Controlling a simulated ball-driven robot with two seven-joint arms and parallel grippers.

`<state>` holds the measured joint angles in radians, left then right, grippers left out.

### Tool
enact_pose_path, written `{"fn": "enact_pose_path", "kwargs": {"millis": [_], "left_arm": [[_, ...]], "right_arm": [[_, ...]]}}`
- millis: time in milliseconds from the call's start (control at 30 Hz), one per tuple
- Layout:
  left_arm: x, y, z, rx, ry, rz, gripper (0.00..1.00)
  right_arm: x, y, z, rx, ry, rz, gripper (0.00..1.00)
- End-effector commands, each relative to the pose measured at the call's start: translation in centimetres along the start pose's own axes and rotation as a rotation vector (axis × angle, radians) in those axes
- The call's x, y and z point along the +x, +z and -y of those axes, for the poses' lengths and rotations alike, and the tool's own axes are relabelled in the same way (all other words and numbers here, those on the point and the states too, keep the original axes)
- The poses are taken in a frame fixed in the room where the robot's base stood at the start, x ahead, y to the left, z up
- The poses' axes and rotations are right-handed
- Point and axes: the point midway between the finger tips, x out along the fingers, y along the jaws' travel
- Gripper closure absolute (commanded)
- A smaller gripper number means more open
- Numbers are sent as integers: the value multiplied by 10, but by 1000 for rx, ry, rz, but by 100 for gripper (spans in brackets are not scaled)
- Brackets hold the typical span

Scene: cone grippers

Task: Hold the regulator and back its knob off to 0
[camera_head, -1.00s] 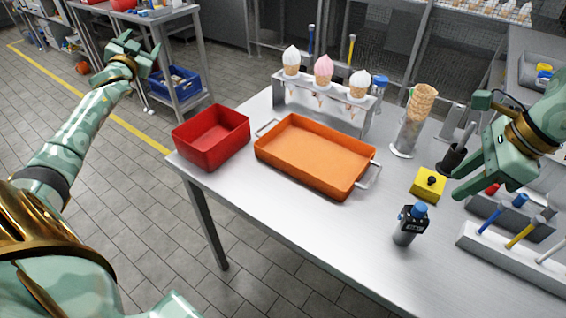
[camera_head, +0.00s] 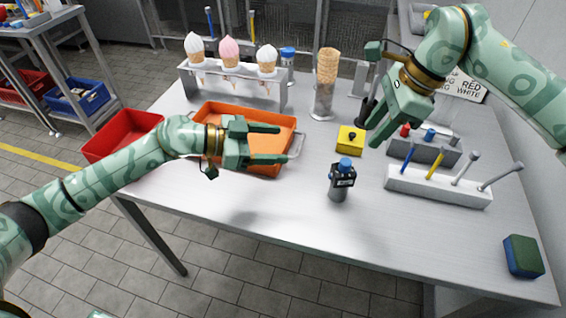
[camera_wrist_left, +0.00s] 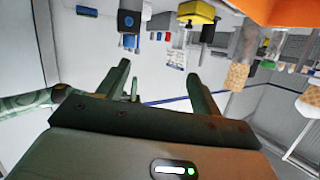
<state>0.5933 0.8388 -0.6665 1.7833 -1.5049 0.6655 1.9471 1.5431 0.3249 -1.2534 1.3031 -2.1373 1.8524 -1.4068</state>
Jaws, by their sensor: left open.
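The regulator (camera_head: 337,190) is a small dark upright device with a blue knob (camera_head: 345,163) on top. It stands on the metal table, and the marks on its face are too small to read. It shows upside down at the top of the left wrist view (camera_wrist_left: 129,20). My left gripper (camera_head: 282,143) is open and empty, left of the regulator and apart from it, with its fingers pointing right towards it. My right gripper (camera_head: 375,138) hangs beyond and right of the regulator, pointing down, near the yellow box. Its finger gap is not clear.
An orange tray (camera_head: 213,108) lies beneath my left gripper, with a red bin (camera_head: 108,140) to its left. A yellow box (camera_head: 350,140) stands behind the regulator. A white rack (camera_head: 440,188) with several tools is to the right. The table front is clear.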

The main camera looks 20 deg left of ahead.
Motion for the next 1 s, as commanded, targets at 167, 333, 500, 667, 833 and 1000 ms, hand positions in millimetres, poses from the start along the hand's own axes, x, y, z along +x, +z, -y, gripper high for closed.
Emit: {"fn": "enact_pose_path", "kwargs": {"millis": [167, 333, 500, 667, 833, 1000], "left_arm": [[19, 8, -41, -35, 108, 75, 35], [24, 11, -50, -44, 128, 93, 35], [42, 12, -52, -46, 128, 90, 35], [77, 14, -56, -45, 127, 89, 35], [117, 18, -61, -44, 126, 89, 35], [152, 22, -65, -44, 124, 90, 35]], "right_arm": [[0, 0, 0, 0, 0, 0, 64], [0, 0, 0, 0, 0, 0, 64], [0, 0, 0, 0, 0, 0, 64], [0, 0, 0, 0, 0, 0, 64], [0, 0, 0, 0, 0, 0, 64], [0, 0, 0, 0, 0, 0, 64]]}}
